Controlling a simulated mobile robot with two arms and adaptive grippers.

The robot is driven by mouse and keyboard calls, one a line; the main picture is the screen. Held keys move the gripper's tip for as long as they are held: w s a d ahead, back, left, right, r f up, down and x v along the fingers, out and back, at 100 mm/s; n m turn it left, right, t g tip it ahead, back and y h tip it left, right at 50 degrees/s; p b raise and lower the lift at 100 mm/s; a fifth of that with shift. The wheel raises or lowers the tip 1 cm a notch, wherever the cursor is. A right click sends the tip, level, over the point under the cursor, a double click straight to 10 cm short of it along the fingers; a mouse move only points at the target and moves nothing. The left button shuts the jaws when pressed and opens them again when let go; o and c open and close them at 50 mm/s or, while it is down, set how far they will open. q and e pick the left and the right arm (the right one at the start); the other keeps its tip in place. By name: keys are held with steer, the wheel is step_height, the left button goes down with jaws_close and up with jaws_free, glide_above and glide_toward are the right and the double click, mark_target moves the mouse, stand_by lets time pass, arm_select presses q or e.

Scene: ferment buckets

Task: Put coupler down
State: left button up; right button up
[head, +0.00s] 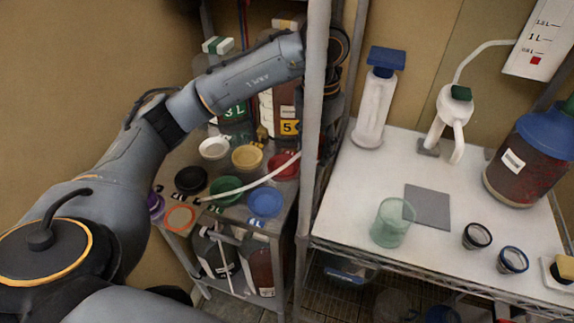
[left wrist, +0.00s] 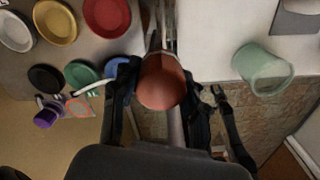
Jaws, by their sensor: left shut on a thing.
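In the left wrist view my left gripper (left wrist: 163,88) has its dark fingers on both sides of a rounded reddish-brown thing, which I take to be the coupler (left wrist: 162,80). It is held between the fingers, near the gap between the left shelf and the white table. In the head view the gripper is mostly hidden behind the grey upright post, and the coupler cannot be made out. A thin white tube (head: 245,186) runs from the left shelf up toward the gripper. My right gripper is not in view.
Several coloured lids lie on the left shelf. The grey post (head: 314,130) stands between.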

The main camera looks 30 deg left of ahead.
arm_select(q)
steer(key=w+a+f, duration=0.2)
steer(key=a+f, duration=0.2)
steer(key=a, duration=0.3)
steer(key=p, duration=0.2)
glide_above(282, 168)
step_height(282, 168, down, 4)
steer(key=shift+d, duration=0.15)
step_height(282, 168, down, 3)
steer(key=shift+p, duration=0.85)
steer(key=shift+f, duration=0.35)
steer(key=o, duration=1.3)
steer(key=shift+o, duration=0.3)
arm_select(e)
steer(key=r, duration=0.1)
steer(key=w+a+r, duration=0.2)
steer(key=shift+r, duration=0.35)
